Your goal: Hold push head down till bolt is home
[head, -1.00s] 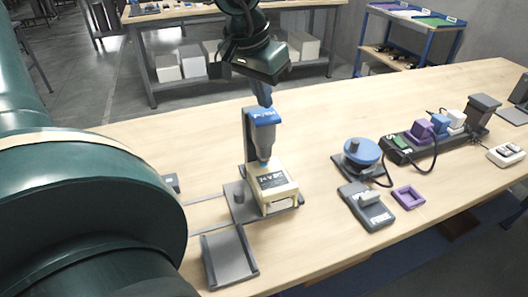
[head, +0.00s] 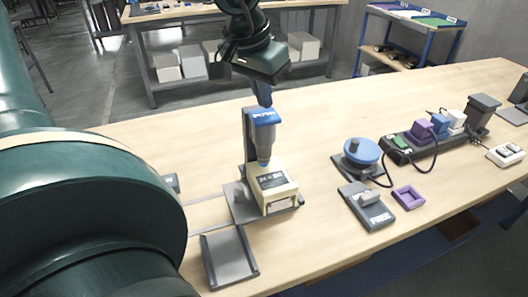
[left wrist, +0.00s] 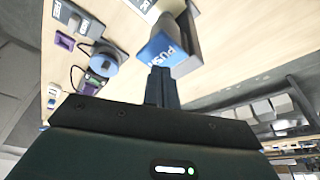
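The blue push head (head: 263,117) tops a grey-blue press column in front of a dark upright. Its tip meets the top of a cream block (head: 272,188) on a grey base plate (head: 240,203). My left gripper (head: 265,100) points down with its fingers together, their tips at the top of the push head. In the left wrist view the closed fingers (left wrist: 161,88) reach the push head (left wrist: 163,50), which reads PUSH; exact contact is hard to tell. No separate bolt can be made out. My right gripper is not in view.
A grey open tray (head: 229,258) lies in front of the plate. To the right are a blue round knob (head: 361,152), a grey switch box (head: 367,206), a purple frame (head: 408,197) and a power strip (head: 410,147) with plugs. Bare table lies between.

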